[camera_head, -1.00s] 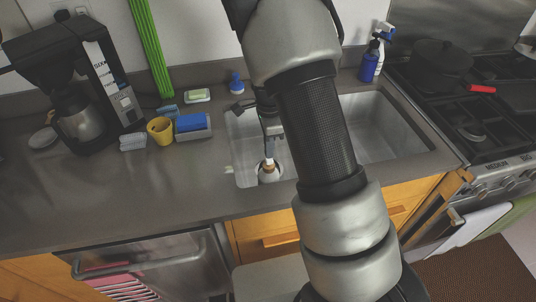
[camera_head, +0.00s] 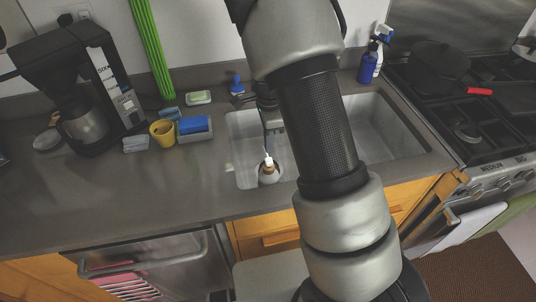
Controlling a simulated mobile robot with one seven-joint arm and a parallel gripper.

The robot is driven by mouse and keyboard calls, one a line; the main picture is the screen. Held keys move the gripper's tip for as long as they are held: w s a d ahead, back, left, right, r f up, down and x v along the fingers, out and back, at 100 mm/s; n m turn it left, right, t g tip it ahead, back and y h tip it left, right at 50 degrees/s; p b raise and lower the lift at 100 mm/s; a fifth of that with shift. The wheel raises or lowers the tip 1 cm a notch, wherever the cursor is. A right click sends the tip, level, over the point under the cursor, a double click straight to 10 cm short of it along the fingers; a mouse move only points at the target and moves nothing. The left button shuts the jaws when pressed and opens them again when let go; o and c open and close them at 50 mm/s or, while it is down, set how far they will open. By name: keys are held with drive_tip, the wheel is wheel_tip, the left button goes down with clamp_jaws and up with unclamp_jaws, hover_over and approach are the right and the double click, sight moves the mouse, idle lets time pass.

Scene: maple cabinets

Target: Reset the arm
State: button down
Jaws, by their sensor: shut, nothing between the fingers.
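My gripper (camera_head: 272,127) shows small and dark to the left of my large grey arm, over the left basin of the sink (camera_head: 243,172). It is shut and empty. Below it, a small white-tipped brown item (camera_head: 267,168) sits at the bottom of the basin, apart from the gripper. My arm hides the middle of the sink and part of the gripper's wrist.
Left of the sink stand a blue sponge holder (camera_head: 195,128), a yellow cup (camera_head: 162,133) and a coffee machine (camera_head: 100,100). Spray bottles (camera_head: 370,62) stand behind the right basin. The stove (camera_head: 470,125) holds a dark pan (camera_head: 440,62). The front left counter is clear.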

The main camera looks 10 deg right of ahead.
wheel_tip(320, 180, up, 2)
drive_tip(key=shift+r+p, duration=0.2)
drive_tip(key=shift+p, duration=0.45)
drive_tip(key=shift+r, duration=0.1)
drive_tip(key=s+a+r+n+t+y, duration=0.1)
drive_tip(key=s+r+n, duration=0.3)
drive_tip(key=r, duration=0.7)
drive_tip(key=s+d+r+n+t+h, duration=0.1)
drive_tip(key=s+r+n+t, duration=0.3)
drive_tip(key=s+r+n, duration=1)
drive_tip(key=s+r, duration=0.1)
drive_tip(key=s, duration=0.4)
drive_tip(key=shift+t, duration=0.3)
